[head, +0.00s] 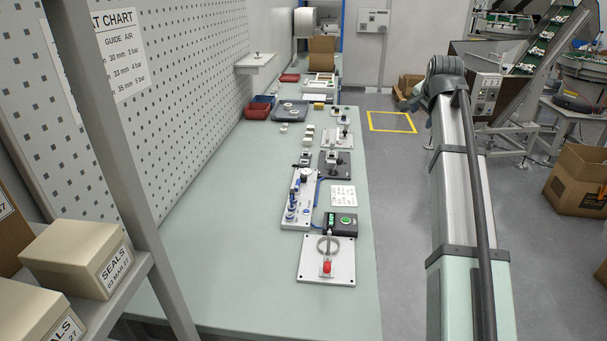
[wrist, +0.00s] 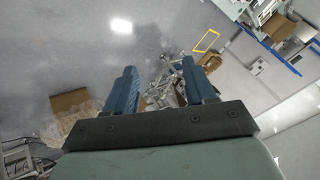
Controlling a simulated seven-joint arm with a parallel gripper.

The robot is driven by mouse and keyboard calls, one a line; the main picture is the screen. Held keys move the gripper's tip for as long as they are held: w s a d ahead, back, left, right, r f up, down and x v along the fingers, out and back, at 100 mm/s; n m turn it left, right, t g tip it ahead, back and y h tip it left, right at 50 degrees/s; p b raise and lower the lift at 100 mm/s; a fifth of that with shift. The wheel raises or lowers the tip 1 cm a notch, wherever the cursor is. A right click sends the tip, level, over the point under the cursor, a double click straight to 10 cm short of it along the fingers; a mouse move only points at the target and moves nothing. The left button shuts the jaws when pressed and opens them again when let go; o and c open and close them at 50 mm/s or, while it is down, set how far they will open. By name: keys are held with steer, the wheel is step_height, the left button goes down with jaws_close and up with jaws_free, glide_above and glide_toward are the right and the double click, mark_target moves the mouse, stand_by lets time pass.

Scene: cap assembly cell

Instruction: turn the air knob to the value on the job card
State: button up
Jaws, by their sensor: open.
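The light grey air panel (head: 296,212) lies on the bench, with blue fittings and a round dial (head: 306,174) at its far end. I cannot tell which part is the air knob, and its setting is too small to read. A white card (head: 343,197) with small, unreadable writing lies to its right, probably the job card. My gripper (wrist: 158,85) is open and empty in the wrist view, its blue fingers apart above the floor. In the head view my arm stands right of the bench, well away from the panel.
The wall chart (head: 118,50), partly hidden by a post, lists millimetres with 3, 4 and 5 bar. A plate with a red part (head: 327,268) and a black box with a green button (head: 341,223) sit near the panel. The bench's left side (head: 220,240) is clear.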

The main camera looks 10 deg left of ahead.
steer(key=s+a+r, duration=0.1)
steer(key=a+r, duration=0.2)
steer(key=r, duration=0.5)
steer(key=m+g, duration=0.3)
steer(key=g, duration=0.5)
glide_above(304, 176)
step_height(304, 176, down, 23)
steer(key=shift+y, duration=0.4)
step_height(304, 176, down, 14)
steer(key=shift+r, duration=0.25)
steer(key=shift+n, duration=0.3)
jaws_close()
